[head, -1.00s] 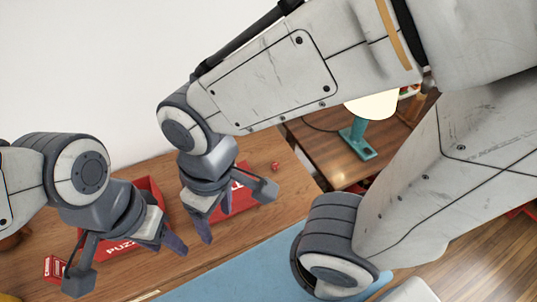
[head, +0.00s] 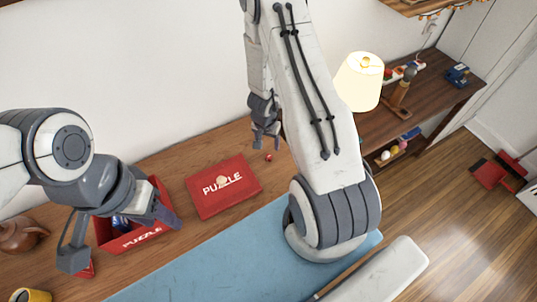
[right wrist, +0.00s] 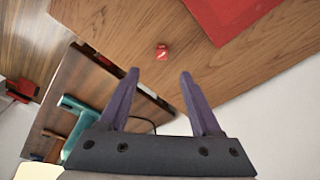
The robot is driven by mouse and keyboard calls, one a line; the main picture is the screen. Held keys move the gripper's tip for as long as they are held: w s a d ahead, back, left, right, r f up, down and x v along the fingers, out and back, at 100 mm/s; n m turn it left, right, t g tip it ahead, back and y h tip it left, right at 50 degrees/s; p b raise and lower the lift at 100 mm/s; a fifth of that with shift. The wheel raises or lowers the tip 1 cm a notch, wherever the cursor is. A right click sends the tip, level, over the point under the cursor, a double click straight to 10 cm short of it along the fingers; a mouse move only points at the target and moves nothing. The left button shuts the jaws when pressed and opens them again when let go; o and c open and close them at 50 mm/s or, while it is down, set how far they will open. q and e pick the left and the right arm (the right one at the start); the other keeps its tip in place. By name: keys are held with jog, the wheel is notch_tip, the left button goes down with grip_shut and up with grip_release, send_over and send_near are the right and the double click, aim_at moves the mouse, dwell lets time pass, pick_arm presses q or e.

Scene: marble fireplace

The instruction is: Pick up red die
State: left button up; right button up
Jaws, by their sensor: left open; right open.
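A small red die (head: 268,157) lies on the wooden table, to the right of the red puzzle box lid. It also shows in the right wrist view (right wrist: 161,52), beyond and between my fingertips. My right gripper (head: 264,141) is open and empty, close above and behind the die in the head view. Its two purple fingers (right wrist: 158,76) point toward the die without touching it. My left gripper (head: 122,235) is open over the left part of the table, beside the open red puzzle box, far from the die.
The red puzzle lid (head: 225,190) lies flat on the table. The open red puzzle box (head: 140,238) stands at left, with a brown teapot (head: 22,236) and a yellow mug (head: 30,296) nearby. A lit lamp (head: 360,80) stands on the lower side table at right. A blue mat (head: 215,262) covers the front.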

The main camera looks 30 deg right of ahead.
jog(key=b, duration=0.3)
send_over(269, 156)
jog(key=s, duration=0.1)
jog(key=f, duration=0.5)
jog(key=shift+a, duration=0.35)
jog(key=f, duration=0.3)
jog(key=w+f+b, duration=0.1)
jog(key=f, duration=0.1)
jog(key=shift+d, duration=0.25)
grip_shut()
